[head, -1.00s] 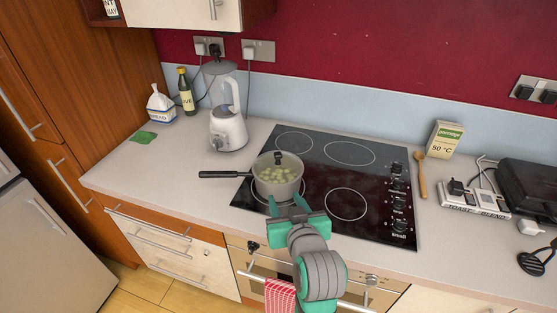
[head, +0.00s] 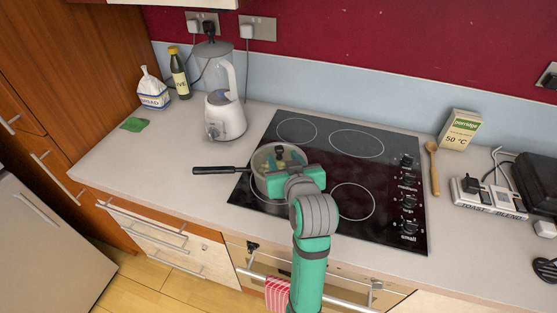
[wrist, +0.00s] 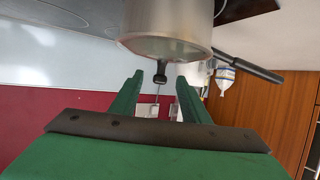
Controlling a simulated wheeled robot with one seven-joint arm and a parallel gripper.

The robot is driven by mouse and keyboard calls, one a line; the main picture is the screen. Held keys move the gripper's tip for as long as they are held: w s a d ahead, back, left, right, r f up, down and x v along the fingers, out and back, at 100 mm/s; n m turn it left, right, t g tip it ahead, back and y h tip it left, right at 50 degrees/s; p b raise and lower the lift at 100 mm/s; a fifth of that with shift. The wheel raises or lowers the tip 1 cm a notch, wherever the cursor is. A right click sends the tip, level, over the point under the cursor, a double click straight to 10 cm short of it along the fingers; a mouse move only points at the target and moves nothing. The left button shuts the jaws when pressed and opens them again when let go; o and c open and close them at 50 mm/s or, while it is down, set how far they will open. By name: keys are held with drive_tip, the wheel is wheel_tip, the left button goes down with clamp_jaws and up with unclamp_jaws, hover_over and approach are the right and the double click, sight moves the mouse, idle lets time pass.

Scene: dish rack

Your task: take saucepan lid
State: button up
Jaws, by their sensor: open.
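The saucepan (head: 262,186) stands on the front left of the hob, its black handle pointing left. Its see-through lid (head: 262,157) is on top, with pale round pieces visible beneath. My gripper (head: 283,157) is over the right part of the lid and hides much of it. In the wrist view the saucepan (wrist: 168,20) is upside down at the top. The lid's dark knob (wrist: 160,76) shows between my two open fingertips (wrist: 159,80), seemingly untouched. The gripper holds nothing.
The blender (head: 225,112) stands behind and left of the pan. A bottle (head: 180,75), bread bag (head: 152,90) and green cloth (head: 134,124) are further left. A wooden spoon (head: 433,170) and porridge box (head: 460,132) are right of the hob (head: 385,215). The counter's left front is clear.

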sight(280, 154)
drive_tip(key=shift+x, duration=2.75)
drive_tip(key=shift+r, duration=0.1)
clamp_jaws()
